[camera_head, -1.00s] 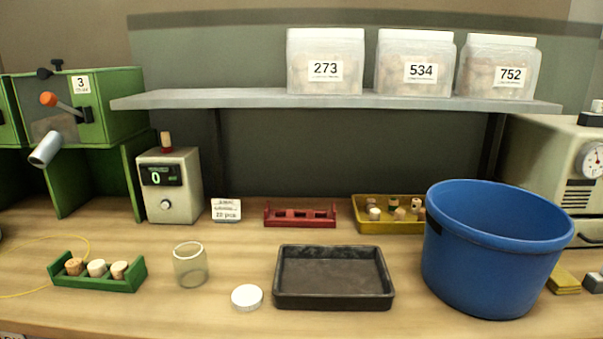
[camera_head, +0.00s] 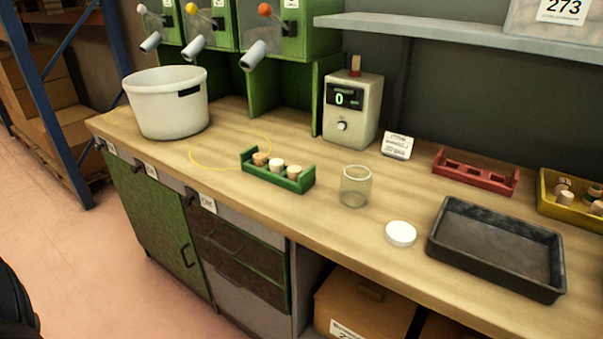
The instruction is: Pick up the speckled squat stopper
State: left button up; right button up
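Three cork stoppers stand in a green rack (camera_head: 290,184) on the bench in the head view. The left stopper (camera_head: 260,159) is browner, the middle stopper (camera_head: 276,166) is pale, and the right stopper (camera_head: 294,172) is light tan. More stoppers (camera_head: 563,190) lie in a yellow tray (camera_head: 555,209), cut off by the right edge. I cannot tell at this size which stopper is the speckled squat one. Neither of my grippers shows in the view.
A glass jar (camera_head: 355,187), white lid (camera_head: 400,233), black tray (camera_head: 500,255) and empty-looking red rack (camera_head: 475,171) are on the bench. A white bucket (camera_head: 168,103) stands at the left end. A counter box (camera_head: 351,112) and green dispensers (camera_head: 288,43) are behind.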

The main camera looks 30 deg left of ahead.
aim_at(293, 171)
jog(key=l+u, duration=0.1)
jog(key=u, duration=0.6)
jog(key=l+u, duration=0.15)
jog(key=u, duration=0.2)
